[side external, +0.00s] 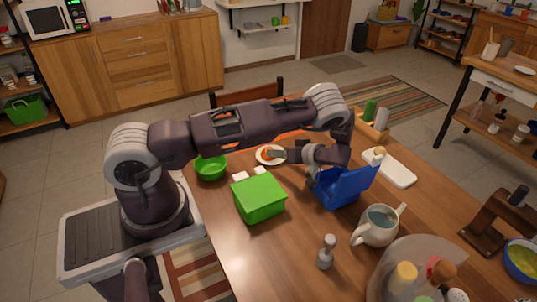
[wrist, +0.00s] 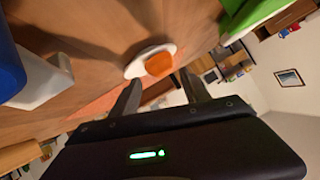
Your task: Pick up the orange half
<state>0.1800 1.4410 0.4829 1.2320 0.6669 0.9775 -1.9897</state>
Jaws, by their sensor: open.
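The orange half (wrist: 158,64) rests on a small white plate (wrist: 134,69) on the wooden table. In the side external view, the orange half (side external: 266,154) and the plate (side external: 263,161) are partly covered by my gripper (side external: 279,154). My gripper points left toward the plate, low over the table. In the wrist view, my gripper (wrist: 160,88) has its two fingers apart with nothing between them. The orange half lies just beyond the gap between the fingertips; I see no contact.
A green bowl (side external: 211,169) and a lidded green box (side external: 259,199) stand left of my gripper. A blue container (side external: 345,188) stands close below my wrist. Bare table lies between box and shaker.

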